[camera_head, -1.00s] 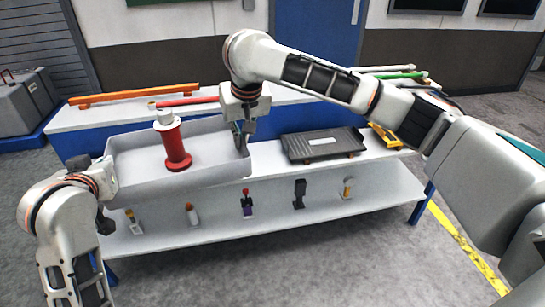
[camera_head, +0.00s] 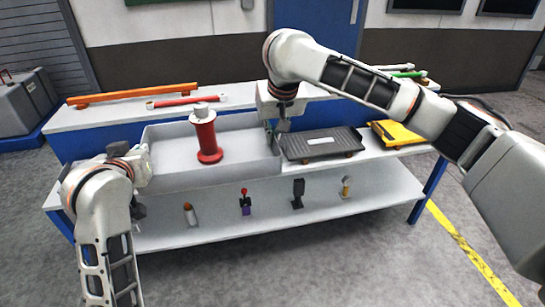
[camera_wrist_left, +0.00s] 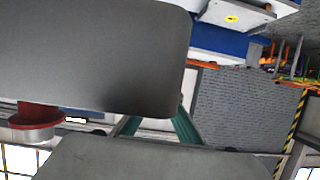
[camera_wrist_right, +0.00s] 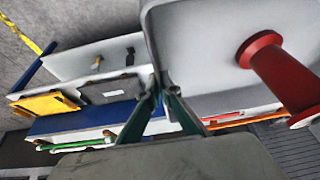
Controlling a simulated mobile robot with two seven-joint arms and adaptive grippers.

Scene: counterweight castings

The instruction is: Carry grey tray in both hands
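The grey tray (camera_head: 225,172) is a shallow open box in front of the bench's left half, with a red spool (camera_head: 206,140) with a pale top standing upright in it. My right gripper (camera_head: 277,132) points down at the tray's right end; in the right wrist view its fingers (camera_wrist_right: 156,92) close on the tray wall. My left gripper (camera_head: 140,172) is at the tray's left end. In the left wrist view the tray fills the upper left and hides the left fingertips. Whether the tray touches the bench beneath is hard to tell.
A dark grey case (camera_head: 322,144) lies just right of the tray, close to my right gripper. A yellow case (camera_head: 396,134) is further right. An orange bar (camera_head: 135,95) and a red bar (camera_head: 182,101) lie on the raised back shelf. Several small items stand on the lower shelf.

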